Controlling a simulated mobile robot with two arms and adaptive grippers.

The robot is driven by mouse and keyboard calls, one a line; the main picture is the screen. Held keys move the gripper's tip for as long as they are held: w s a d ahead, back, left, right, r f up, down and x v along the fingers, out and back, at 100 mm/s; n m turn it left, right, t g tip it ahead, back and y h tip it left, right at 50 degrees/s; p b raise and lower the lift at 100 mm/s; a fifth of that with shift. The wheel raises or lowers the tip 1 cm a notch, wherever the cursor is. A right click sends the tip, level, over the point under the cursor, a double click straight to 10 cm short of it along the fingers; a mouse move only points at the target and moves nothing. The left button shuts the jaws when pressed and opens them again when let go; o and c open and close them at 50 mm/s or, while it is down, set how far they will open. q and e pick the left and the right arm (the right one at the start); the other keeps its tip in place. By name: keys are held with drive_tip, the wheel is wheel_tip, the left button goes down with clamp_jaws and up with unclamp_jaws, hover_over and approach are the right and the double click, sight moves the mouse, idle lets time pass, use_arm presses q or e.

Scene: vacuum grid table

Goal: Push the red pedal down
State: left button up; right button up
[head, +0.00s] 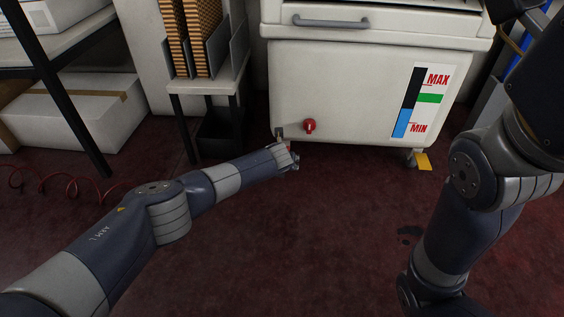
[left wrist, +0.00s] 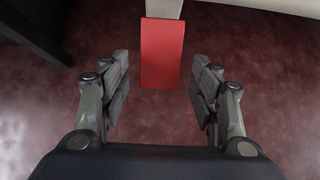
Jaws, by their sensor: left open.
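The red pedal (left wrist: 163,53) shows in the left wrist view as a flat red plate on a pale bar, ahead of my left gripper (left wrist: 161,74). My left gripper is open, with its two fingers to the left and right of the pedal's near part in the picture and nothing gripped. I cannot tell whether it touches the pedal. In the head view my left gripper (head: 294,160) is low beside the bottom left corner of the white cabinet (head: 340,80) and hides most of the pedal. My right gripper is out of view; only its arm shows.
A yellow pedal (head: 423,162) is at the cabinet's bottom right. A small stand (head: 205,86) with boards is to the left.

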use_arm(q)
drive_tip(key=v, duration=1.2)
idle(0.3)
drive_tip(key=shift+s+f, duration=0.1)
idle(0.3)
